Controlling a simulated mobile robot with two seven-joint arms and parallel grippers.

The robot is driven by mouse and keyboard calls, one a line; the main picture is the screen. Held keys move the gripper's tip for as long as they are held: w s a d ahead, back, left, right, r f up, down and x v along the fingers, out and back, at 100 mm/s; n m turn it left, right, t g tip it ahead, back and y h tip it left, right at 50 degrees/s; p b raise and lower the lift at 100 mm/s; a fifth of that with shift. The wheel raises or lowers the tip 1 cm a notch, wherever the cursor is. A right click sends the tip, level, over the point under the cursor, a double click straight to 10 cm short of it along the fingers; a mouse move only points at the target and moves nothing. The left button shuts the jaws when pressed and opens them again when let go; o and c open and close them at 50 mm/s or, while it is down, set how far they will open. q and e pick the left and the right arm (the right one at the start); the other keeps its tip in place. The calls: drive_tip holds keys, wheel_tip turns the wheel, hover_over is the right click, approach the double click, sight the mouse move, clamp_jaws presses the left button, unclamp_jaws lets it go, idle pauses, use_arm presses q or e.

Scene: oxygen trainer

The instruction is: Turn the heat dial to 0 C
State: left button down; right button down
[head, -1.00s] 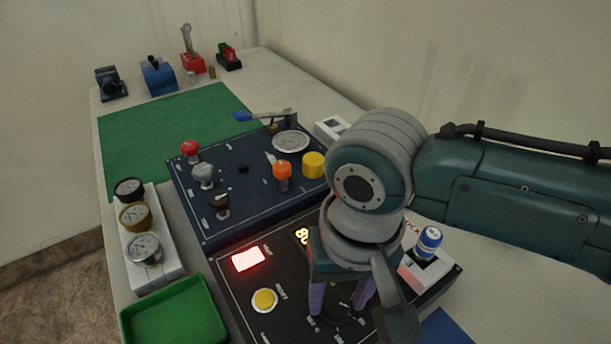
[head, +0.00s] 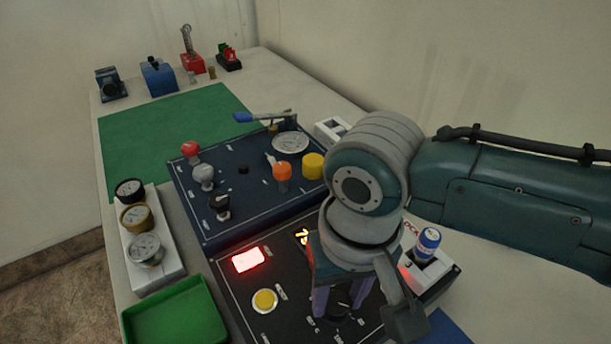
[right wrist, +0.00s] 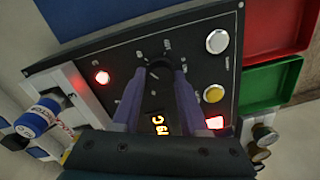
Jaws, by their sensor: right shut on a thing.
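The heat dial is a black knob (head: 339,301) on the front black panel (head: 240,287). In the right wrist view the dial (right wrist: 160,70) sits inside a ring of white marks. My right gripper (head: 332,294) points down at it, its two purple fingers shut on the knob's sides; the fingers also show in the right wrist view (right wrist: 155,88). An amber display (right wrist: 160,125) is lit near the dial; its digits are partly covered and I cannot read them surely. The marks too are too small to read. My left gripper is not in view.
On the same panel are a lit red-white square (head: 248,260) and a yellow button (head: 264,300). A dark blue panel (head: 215,225) with knobs lies behind; a green tray (head: 175,318) is front left.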

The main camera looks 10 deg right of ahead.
drive_tip(key=n+p, duration=0.1)
drive_tip(key=n, duration=0.6)
drive_tip(key=shift+n+p, duration=0.3)
drive_tip(key=shift+n, duration=0.1)
drive_tip(key=n, duration=0.4)
drive_tip(key=shift+n+g, duration=0.3)
drive_tip(key=n, duration=0.4)
drive_tip(key=shift+w+a+n+h, duration=0.1)
drive_tip(key=shift+n+h, duration=0.2)
drive_tip(key=n, duration=0.4)
drive_tip(key=shift+n, duration=0.3)
drive_tip(key=n, duration=0.4)
drive_tip(key=shift+b, duration=0.3)
drive_tip(key=n, duration=0.5)
drive_tip(key=shift+h, duration=0.3)
drive_tip(key=n+b, duration=0.1)
drive_tip(key=n, duration=0.3)
drive_tip(key=shift+a, duration=0.1)
drive_tip(key=shift+n, duration=0.3)
